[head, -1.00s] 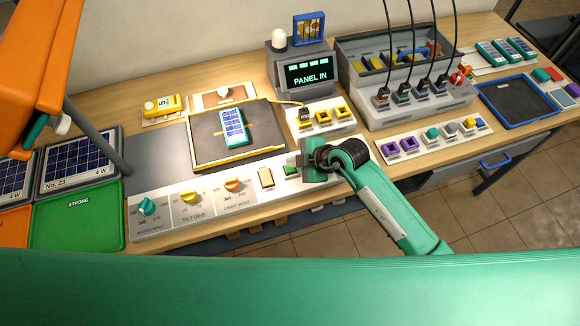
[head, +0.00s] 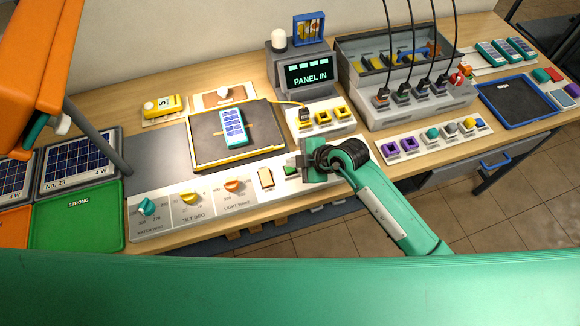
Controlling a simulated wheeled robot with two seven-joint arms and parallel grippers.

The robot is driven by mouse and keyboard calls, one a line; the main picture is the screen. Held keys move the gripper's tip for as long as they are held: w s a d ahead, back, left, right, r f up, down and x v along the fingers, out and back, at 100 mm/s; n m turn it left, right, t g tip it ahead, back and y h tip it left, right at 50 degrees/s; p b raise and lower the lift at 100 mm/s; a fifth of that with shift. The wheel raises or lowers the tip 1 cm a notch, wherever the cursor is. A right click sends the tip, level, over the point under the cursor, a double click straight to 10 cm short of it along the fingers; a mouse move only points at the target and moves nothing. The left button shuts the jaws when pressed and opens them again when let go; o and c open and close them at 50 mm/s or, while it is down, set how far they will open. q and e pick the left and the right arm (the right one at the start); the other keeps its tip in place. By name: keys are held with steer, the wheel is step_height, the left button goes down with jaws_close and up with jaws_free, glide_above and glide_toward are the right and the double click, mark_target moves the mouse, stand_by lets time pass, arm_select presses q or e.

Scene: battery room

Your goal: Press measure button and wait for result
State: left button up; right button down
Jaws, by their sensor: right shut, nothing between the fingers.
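A green button (head: 291,170) sits on the light control panel (head: 207,215), right of a beige rocker switch (head: 266,178). I take the green one to be the measure button. My right gripper (head: 297,162) is shut and empty, with its tips at the button's upper right edge. I cannot tell whether they touch it. The display (head: 309,75) reads "PANEL IN", and the white dome lamp (head: 278,39) on its housing looks unlit. A small blue solar panel (head: 233,127) lies on the dark yellow-edged plate (head: 265,154). My left gripper is not in view.
Teal, yellow and orange knobs (head: 232,186) line the control panel. A green tray (head: 76,232) marked "STRONG" lies left. A socket block (head: 420,107) with several black cables stands behind my right arm. A blue-rimmed tray (head: 519,102) is at the right. An orange lamp-like body (head: 45,60) fills the upper left.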

mark_target(294, 170)
steer(key=shift+f, duration=0.15)
stand_by(0.4)
steer(key=shift+f, duration=0.3)
steer(key=shift+f, duration=0.4)
stand_by(0.8)
steer(key=shift+r, duration=0.15)
steer(key=shift+r+p, duration=0.65)
steer(key=shift+p, duration=0.5)
steer(key=shift+r, duration=0.1)
step_height(294, 170, up, 5)
steer(key=p, duration=0.5)
steer(key=shift+p, duration=0.35)
